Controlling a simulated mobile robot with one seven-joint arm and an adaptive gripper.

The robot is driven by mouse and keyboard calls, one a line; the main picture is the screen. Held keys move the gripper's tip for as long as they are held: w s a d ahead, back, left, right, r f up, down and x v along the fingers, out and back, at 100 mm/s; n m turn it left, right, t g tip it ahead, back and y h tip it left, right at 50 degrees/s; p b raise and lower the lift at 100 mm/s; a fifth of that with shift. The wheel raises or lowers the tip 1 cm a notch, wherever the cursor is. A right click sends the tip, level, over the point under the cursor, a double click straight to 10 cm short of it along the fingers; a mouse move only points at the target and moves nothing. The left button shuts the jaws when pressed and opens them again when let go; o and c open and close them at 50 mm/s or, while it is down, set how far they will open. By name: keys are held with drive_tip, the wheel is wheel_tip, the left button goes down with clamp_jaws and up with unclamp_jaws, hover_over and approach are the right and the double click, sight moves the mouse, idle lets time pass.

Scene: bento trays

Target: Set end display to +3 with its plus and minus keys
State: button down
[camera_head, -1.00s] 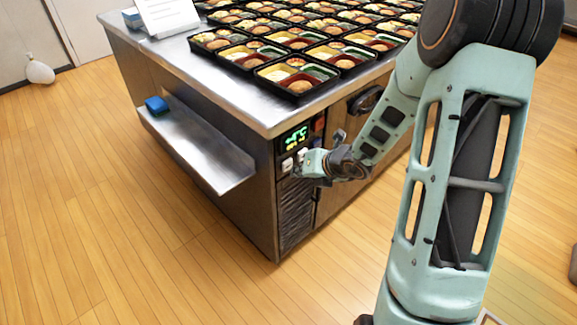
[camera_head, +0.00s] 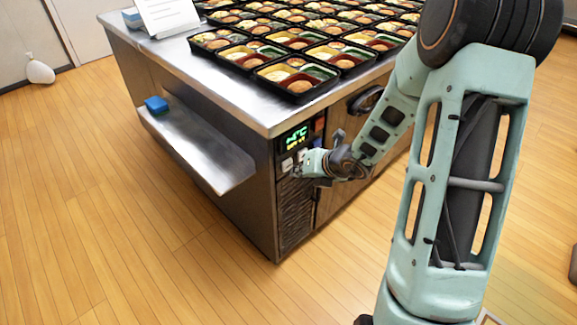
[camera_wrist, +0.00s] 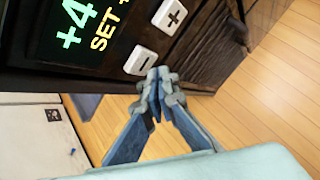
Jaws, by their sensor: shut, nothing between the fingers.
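The end display (camera_head: 296,138) is a dark panel on the counter's end face. In the wrist view the display (camera_wrist: 75,30) shows a green "+4" and a yellow "SET +", with the rest cut off. The white plus key (camera_wrist: 173,16) and the white minus key (camera_wrist: 140,60) sit beside it. In the head view the two keys are small and partly beside my gripper (camera_head: 298,173). In the wrist view my gripper (camera_wrist: 156,82) is shut and empty, its fingertips close to the minus key. I cannot tell whether they touch it.
Several filled bento trays (camera_head: 290,82) cover the steel counter top (camera_head: 200,75). A lower steel shelf (camera_head: 195,150) with a blue block (camera_head: 156,105) juts from the counter's left side. A dark louvred grille (camera_head: 295,215) lies below the keys.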

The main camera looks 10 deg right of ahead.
drive_tip(key=shift+w+a, duration=0.2)
drive_tip(key=shift+w, duration=0.15)
drive_tip(key=shift+w+a, duration=0.3)
drive_tip(key=shift+w, duration=0.05)
idle(0.7)
idle(0.4)
drive_tip(key=shift+s+d, duration=0.55)
drive_tip(key=shift+s, duration=0.15)
drive_tip(key=s+d, duration=0.1)
drive_tip(key=s, duration=0.1)
drive_tip(key=s+d, duration=0.2)
idle(1.3)
